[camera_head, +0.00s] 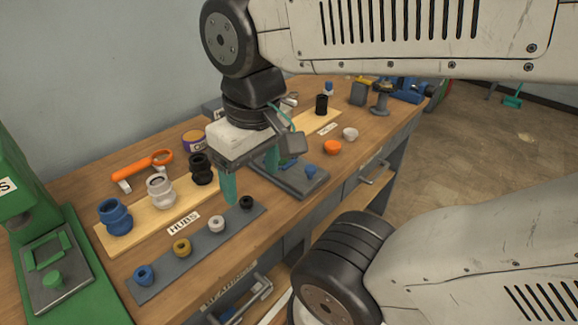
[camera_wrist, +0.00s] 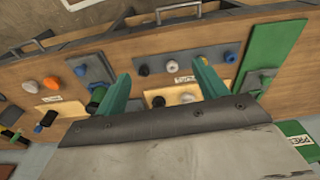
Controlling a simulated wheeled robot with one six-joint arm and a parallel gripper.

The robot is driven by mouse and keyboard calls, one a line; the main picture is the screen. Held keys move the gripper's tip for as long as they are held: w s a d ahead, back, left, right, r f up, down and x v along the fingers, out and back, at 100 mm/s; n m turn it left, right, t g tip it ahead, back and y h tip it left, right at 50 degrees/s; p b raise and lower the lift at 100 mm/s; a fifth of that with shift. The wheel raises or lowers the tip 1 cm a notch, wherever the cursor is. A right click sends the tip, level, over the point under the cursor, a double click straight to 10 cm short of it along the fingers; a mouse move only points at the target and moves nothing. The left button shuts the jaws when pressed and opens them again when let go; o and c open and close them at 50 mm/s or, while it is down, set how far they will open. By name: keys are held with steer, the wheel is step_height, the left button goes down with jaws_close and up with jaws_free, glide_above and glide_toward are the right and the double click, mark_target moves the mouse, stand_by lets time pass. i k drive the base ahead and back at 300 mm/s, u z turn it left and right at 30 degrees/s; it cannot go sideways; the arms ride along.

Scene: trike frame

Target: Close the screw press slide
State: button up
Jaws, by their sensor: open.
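The green screw press (camera_head: 22,170) stands at the left end of the bench, partly cut off by the picture edge. Its slide (camera_head: 68,283) is a grey plate with a raised green frame and a green knob (camera_head: 53,280), on the green base in front of the column. In the wrist view the press (camera_wrist: 281,55) is at the right, with the slide plate (camera_wrist: 258,83) on it. My gripper (camera_head: 251,187) has two teal fingers spread apart with nothing between them. It hangs over the middle of the bench, well right of the press. It also shows in the wrist view (camera_wrist: 162,70).
A wooden board (camera_head: 140,222) with several hubs and a grey strip (camera_head: 199,252) with several small rings lie between press and gripper. An orange tool (camera_head: 143,164) lies behind. A grey plate (camera_head: 300,188) with blue parts is just right of my gripper.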

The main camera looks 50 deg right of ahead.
mark_target(301, 175)
steer(key=z, duration=0.85)
steer(key=k, duration=1.4)
steer(key=u, duration=0.6)
steer(key=i, duration=1.05)
